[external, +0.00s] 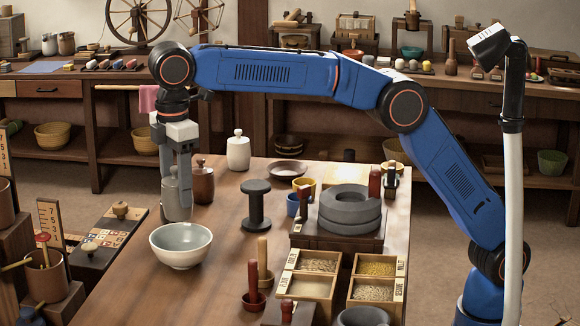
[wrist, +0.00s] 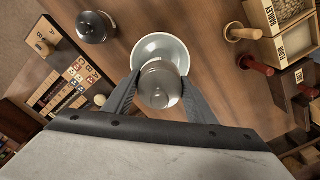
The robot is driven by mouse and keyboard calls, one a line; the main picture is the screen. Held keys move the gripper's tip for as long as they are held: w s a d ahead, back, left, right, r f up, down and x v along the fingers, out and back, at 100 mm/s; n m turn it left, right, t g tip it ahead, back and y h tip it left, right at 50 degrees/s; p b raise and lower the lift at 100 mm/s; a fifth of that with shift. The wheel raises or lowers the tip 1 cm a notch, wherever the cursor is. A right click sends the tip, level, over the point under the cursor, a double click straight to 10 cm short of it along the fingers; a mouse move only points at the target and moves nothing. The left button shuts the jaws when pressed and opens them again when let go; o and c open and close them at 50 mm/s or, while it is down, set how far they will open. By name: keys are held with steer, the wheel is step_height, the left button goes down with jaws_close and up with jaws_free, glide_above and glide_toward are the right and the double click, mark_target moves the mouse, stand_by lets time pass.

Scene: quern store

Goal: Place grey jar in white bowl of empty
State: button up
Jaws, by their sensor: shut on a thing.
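A grey jar (wrist: 160,86) with a knobbed lid is held between the two fingers of my gripper (wrist: 158,92) in the wrist view. In the external view the jar (external: 171,186) is partly hidden by my gripper (external: 177,205), which points down behind the bowl. The white bowl (external: 181,256) stands on the wooden table and its inside shows no contents in the external view. In the wrist view the bowl (wrist: 160,44) lies just beyond the jar, and the jar covers part of it. I cannot tell how high the jar is above the table.
A brown lidded jar (external: 203,183) and a white lidded jar (external: 238,153) stand behind the bowl. A dark spool (external: 256,206) stands right of it. Grain boxes (external: 318,265) and a stone quern (external: 349,207) fill the right side. Bare table surrounds the bowl.

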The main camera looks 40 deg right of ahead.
steer(key=shift+f, duration=4.8)
steer(key=o, duration=1.3)
steer(key=shift+f, duration=0.15)
steer(key=shift+o, duration=0.2)
step_height(320, 180, up, 12)
steer(key=shift+r, duration=0.1)
